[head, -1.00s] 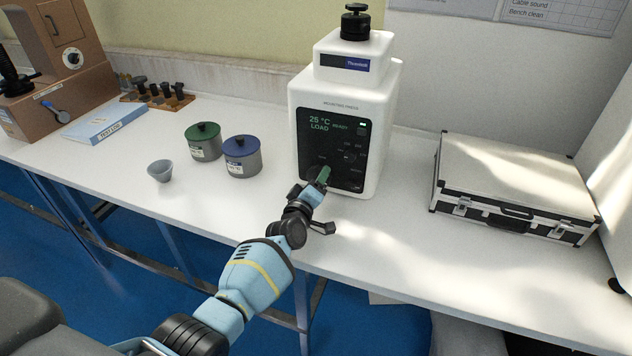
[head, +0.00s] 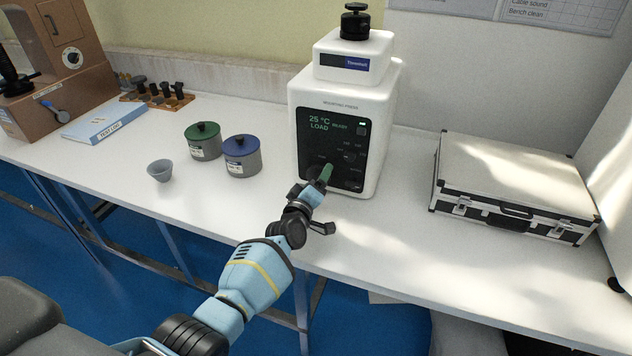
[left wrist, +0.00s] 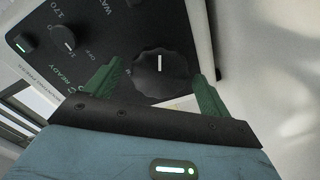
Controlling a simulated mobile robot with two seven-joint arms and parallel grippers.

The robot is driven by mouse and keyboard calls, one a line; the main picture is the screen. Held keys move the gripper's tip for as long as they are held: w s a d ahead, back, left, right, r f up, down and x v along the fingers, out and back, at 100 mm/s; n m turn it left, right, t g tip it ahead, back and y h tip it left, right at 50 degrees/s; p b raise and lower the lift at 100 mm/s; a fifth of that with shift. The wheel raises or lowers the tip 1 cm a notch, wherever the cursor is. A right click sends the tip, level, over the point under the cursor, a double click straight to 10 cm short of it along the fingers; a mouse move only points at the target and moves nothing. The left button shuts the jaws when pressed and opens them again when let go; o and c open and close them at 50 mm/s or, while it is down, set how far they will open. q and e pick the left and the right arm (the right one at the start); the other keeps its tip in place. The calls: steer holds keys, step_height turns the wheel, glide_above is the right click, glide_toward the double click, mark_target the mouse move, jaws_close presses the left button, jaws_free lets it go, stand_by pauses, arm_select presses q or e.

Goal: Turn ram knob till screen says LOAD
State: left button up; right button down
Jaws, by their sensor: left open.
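The white mounting press (head: 340,95) stands on the bench with a dark front panel. Its screen (head: 320,123) reads 25 °C and LOAD, with a smaller word beside it that looks like READY. A large black scalloped knob (left wrist: 160,72) with a white pointer line shows in the left wrist view. My left gripper (head: 322,174) is at the lower part of the panel. In the left wrist view its green fingers (left wrist: 158,82) are open, one on each side of the knob, with gaps between them and it. In the head view the gripper mostly hides this knob. My right gripper is not in view.
A green-lidded pot (head: 203,141), a blue-lidded pot (head: 242,156) and a small grey cup (head: 160,170) stand left of the press. A silver case (head: 515,185) lies to the right. Smaller knobs (left wrist: 64,40) sit near the large one. The bench front is clear.

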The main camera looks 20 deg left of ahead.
arm_select(q)
steer(key=shift+s, duration=0.65)
steer(key=s+p, duration=0.2)
steer(key=s, duration=0.3)
steer(key=shift+s+a, duration=0.1)
steer(key=shift+s, duration=0.65)
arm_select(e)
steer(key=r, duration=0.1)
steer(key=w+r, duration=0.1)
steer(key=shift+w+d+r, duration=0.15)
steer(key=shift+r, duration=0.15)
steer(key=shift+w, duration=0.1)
arm_select(q)
steer(key=shift+f, duration=0.1)
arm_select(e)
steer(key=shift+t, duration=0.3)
